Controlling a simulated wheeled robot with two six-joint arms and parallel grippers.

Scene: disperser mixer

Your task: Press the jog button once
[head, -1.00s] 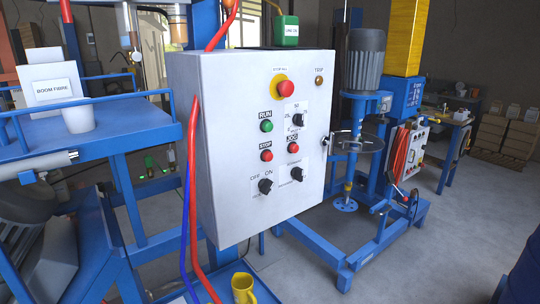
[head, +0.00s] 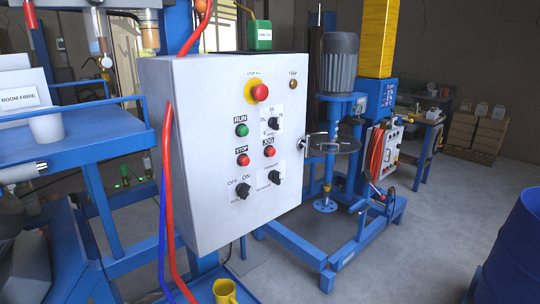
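The jog button (head: 269,151) is a small red round button under a JOG label on the front of a white control box (head: 205,205). To its left on the panel are a red STOP button (head: 242,160) and a green RUN button (head: 241,130). A larger red stop button on a yellow ring (head: 259,92) sits above. Black rotary knobs (head: 274,177) are below and above the jog button. Neither of my grippers is in view, and nothing touches the panel.
A disperser mixer (head: 337,110) with a blue frame stands right behind the box. A blue drum (head: 513,255) is at the right edge. Red and blue hoses (head: 167,190) hang by the box's left side. The floor right of the box is partly clear.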

